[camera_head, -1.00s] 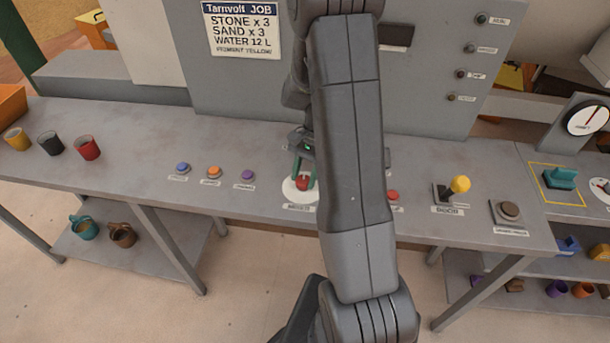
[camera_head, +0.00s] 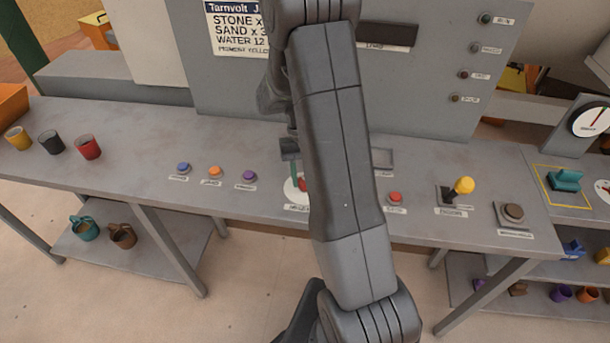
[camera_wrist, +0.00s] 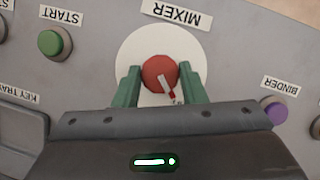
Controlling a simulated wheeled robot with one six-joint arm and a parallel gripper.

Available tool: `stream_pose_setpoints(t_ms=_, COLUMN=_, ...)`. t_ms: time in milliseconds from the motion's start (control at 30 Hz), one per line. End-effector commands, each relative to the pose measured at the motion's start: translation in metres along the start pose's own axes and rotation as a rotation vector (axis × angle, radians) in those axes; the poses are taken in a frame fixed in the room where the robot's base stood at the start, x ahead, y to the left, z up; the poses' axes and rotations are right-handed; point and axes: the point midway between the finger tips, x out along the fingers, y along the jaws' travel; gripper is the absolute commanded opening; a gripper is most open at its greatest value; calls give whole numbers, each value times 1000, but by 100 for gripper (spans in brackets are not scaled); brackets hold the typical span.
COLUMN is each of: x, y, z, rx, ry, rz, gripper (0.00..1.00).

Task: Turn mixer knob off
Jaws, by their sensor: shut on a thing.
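The mixer knob is a red round knob (camera_wrist: 160,73) with a white pointer bar, on a white disc (camera_wrist: 130,48) under a "MIXER" label (camera_wrist: 177,14) in the wrist view. My gripper (camera_wrist: 160,84) has its two green fingers on either side of the knob, shut on it. The white pointer slants, its red tip toward the lower right of the wrist view. In the head view my arm covers most of the knob and disc (camera_head: 291,190); only their left part shows.
A green START button (camera_wrist: 54,41) and a purple BINDER button (camera_wrist: 274,112) flank the disc. Cups (camera_head: 88,147) stand at the left.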

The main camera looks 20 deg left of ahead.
Motion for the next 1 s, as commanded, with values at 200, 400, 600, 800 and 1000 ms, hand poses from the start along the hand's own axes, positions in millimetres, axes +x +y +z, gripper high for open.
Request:
stream_pose_setpoints(t_ms=200, x=0, y=-1, z=0, rx=-46, ry=2, rz=19, gripper=15)
stream_pose_setpoints(t_ms=400, x=0, y=-1, z=0, rx=-56, ry=2, rz=23, gripper=15)
stream_pose_setpoints(t_ms=600, x=0, y=-1, z=0, rx=-56, ry=1, rz=23, gripper=15)
stream_pose_setpoints(t_ms=800, x=0, y=0, z=0, rx=-55, ry=1, rz=23, gripper=59)
stream_pose_setpoints(t_ms=1000, x=0, y=0, z=0, rx=-55, ry=1, rz=23, gripper=59)
